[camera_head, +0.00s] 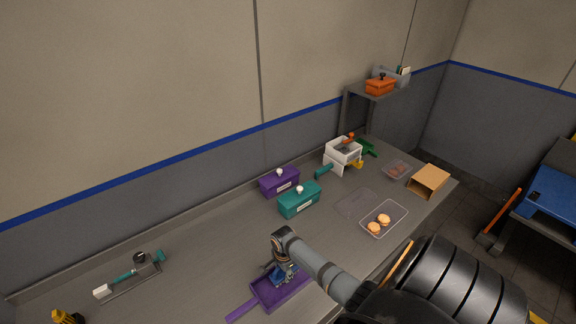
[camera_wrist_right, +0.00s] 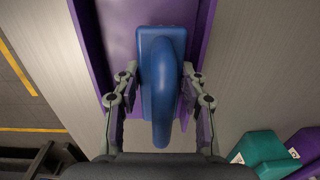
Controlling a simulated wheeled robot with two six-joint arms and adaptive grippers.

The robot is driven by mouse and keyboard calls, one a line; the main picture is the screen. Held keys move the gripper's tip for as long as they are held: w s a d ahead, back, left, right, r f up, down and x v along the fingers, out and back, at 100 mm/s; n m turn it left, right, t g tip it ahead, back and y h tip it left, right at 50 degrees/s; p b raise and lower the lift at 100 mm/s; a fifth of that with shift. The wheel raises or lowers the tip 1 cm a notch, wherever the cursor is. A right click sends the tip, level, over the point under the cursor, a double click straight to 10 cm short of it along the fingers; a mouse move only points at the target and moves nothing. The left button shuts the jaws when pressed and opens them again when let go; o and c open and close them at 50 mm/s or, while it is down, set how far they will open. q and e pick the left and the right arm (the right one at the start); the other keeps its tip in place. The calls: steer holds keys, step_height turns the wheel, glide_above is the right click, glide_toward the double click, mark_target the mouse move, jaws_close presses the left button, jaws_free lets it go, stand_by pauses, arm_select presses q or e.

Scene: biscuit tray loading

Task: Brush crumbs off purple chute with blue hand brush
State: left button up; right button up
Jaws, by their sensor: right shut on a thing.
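The purple chute (camera_head: 264,292) lies on the grey table at the lower middle of the head view, with its narrow handle toward the lower left. In the right wrist view the chute (camera_wrist_right: 110,28) runs under the brush. My right gripper (camera_head: 284,276) is over the chute, and in the wrist view the gripper (camera_wrist_right: 160,85) is shut on the blue hand brush (camera_wrist_right: 160,70), one finger on each side of its handle. Whether the bristles touch the chute is hidden, and I cannot make out crumbs. My left gripper is not in view.
A purple box (camera_head: 279,182) and a teal box (camera_head: 298,199) stand behind the chute. A clear tray (camera_head: 398,212) with biscuits, a white bin (camera_head: 343,151) and a cardboard box (camera_head: 428,181) are farther right. A long-handled teal tool (camera_head: 124,277) lies left.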

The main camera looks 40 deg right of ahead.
steer(key=shift+w+a, duration=0.1)
steer(key=shift+a, duration=0.85)
steer(key=shift+d, duration=0.1)
steer(key=shift+r, duration=3.3)
steer(key=shift+w, duration=0.1)
